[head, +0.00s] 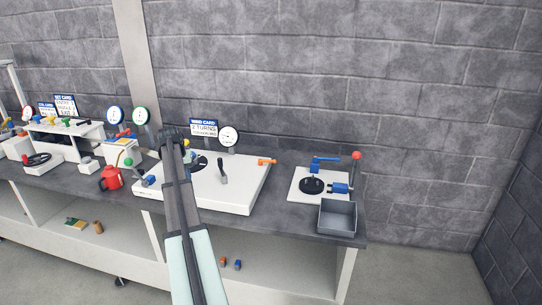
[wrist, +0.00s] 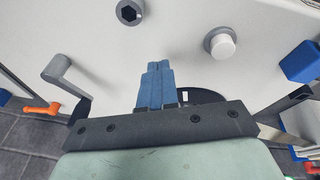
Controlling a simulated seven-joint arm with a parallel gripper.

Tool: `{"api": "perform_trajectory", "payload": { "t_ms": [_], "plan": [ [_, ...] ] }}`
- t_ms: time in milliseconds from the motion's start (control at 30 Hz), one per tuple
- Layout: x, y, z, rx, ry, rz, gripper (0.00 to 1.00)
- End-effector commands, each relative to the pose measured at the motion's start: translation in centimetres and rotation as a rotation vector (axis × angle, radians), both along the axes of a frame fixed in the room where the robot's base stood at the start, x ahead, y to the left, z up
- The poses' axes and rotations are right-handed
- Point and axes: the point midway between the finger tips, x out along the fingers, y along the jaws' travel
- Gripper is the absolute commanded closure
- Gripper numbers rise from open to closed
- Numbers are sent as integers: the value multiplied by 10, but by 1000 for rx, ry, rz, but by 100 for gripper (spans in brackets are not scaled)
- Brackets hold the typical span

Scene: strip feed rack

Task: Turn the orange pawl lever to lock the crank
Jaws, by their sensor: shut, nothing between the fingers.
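The orange pawl lever (head: 266,161) lies near the right back edge of the white base plate (head: 235,201) in the head view. It also shows at the far left of the wrist view (wrist: 42,109). The grey crank (head: 223,172) stands on the same plate, and the wrist view shows its arm and handle (wrist: 57,68) beside the lever. My gripper (wrist: 155,68) has its blue fingers together with nothing between them. It is over the plate, apart from both crank and lever. In the head view my own arm hides the fingertips.
A wind card (head: 203,127) and a round gauge (head: 228,135) stand behind the plate. To the right are another plate with a red-knobbed lever (head: 356,156) and a grey open bin (head: 337,219). Bare bench separates the two plates.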

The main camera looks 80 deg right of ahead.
Motion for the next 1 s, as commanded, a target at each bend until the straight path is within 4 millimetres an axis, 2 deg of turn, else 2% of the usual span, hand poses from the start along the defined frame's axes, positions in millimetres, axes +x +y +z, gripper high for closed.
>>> {"api": "perform_trajectory", "payload": {
  "t_ms": [33, 200, 267, 300, 400, 600, 700, 833, 1000],
  "plan": [
    [-7, -34, 3, -11, -23, 9, 100],
    [-46, -121, 13, -62, -99, 52, 100],
    [-66, -147, 20, -79, -117, 49, 100],
    [-82, -162, 26, -88, -126, 39, 100],
    [-130, -191, 44, -96, -138, -17, 100],
    [-227, -223, 79, -86, -143, -167, 100],
    [-262, -231, 92, -82, -146, -222, 100],
    [-289, -236, 101, -78, -146, -264, 100],
    [-299, -239, 100, -75, -146, -281, 100]
  ]
}}
